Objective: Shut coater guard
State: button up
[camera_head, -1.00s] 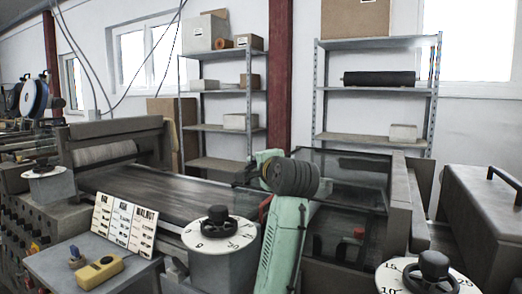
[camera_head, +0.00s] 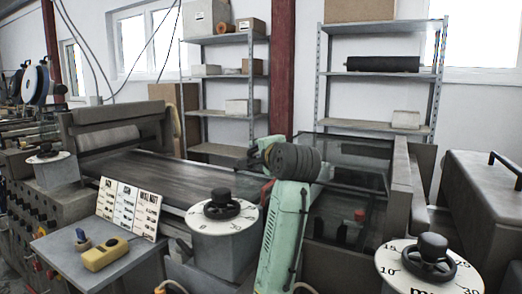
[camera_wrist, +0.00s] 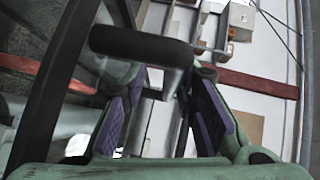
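The coater guard (camera_head: 352,168) is a clear panel in a dark frame over the coater at right of centre in the head view. It looks tilted, with a dark gap beneath; how far it stands open is hard to tell. In the wrist view, its dark frame bar (camera_wrist: 52,90) runs diagonally at left. A thick dark handle bar (camera_wrist: 135,44) lies across the view by the fingertips, its post passing between them. My gripper (camera_wrist: 165,88) is open, with purple pads apart on both sides. In the head view my green wrist hides most of the gripper.
A conveyor belt (camera_head: 155,172) runs in from the left. Dial pedestals stand in front, one left (camera_head: 222,207) and one right (camera_head: 430,262) of my arm. A grey covered machine (camera_head: 480,205) stands at right. Shelves (camera_head: 375,74) line the back wall.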

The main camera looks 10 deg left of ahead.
jog(key=shift+w+a+f, duration=0.1)
jog(key=shift+f, duration=0.35)
jog(key=r+v, duration=0.1)
jog(key=v, duration=1.1)
